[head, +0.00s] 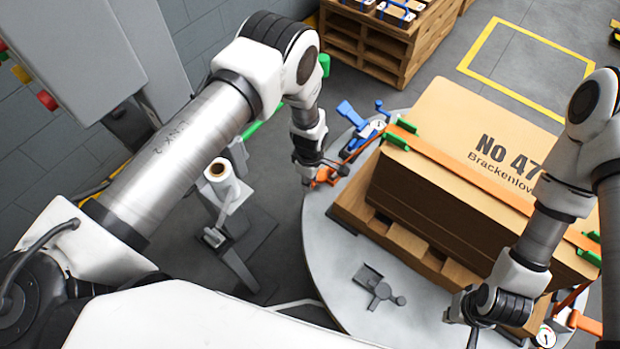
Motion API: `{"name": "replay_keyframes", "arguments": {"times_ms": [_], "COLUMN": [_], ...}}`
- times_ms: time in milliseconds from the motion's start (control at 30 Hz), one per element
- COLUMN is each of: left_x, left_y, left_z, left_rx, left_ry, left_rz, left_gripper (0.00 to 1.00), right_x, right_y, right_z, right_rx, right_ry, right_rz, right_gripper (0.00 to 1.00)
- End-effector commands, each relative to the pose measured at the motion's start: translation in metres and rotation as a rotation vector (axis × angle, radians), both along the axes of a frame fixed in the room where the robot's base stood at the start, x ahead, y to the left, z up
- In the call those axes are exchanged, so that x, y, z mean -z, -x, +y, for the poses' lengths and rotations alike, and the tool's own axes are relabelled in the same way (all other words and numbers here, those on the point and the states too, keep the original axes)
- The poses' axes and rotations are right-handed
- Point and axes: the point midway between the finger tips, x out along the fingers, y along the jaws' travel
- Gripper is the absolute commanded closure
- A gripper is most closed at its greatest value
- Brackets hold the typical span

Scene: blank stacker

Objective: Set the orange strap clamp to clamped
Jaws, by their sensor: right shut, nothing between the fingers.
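An orange strap (470,172) runs over the top of a large cardboard box (500,110) marked "No 47". Orange clamp hardware (327,175) shows low at the box's left side. My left gripper (318,176) is down at this hardware, overlapping it in the view; I cannot tell whether its fingers are open or closed on it. Another orange piece (583,322), beside a round dial (545,336), shows at the lower right. My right gripper (460,312) is shut and empty near the box's front lower edge, partly hidden by its own wrist.
The box stands on a wooden pallet (405,240) on a round grey turntable (335,262). A blue clamp (350,114) with a dial is behind my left gripper. A grey metal fitting (378,287) lies on the turntable. A roll stand (222,185) is at left.

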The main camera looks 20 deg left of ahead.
Motion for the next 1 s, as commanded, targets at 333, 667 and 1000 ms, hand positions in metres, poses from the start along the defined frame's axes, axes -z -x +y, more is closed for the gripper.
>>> {"name": "replay_keyframes", "arguments": {"times_ms": [333,667,1000], "left_x": [0.0,0.001,0.0], "left_y": [-0.001,-0.005,-0.015], "left_z": [0.001,0.008,0.02], "left_rx": [0.025,0.192,0.498], "left_ry": [0.0,0.001,0.0], "left_rz": [-0.001,-0.002,-0.003], "left_gripper": [1.0,1.0,1.0], "right_x": [0.001,0.008,0.017], "right_y": [0.0,0.0,0.0], "right_z": [0.0,0.0,0.0], "right_rx": [0.0,0.0,0.0], "right_ry": [0.0,0.0,0.0], "right_rz": [0.0,0.0,0.0], "right_gripper": [1.0,1.0,1.0]}}
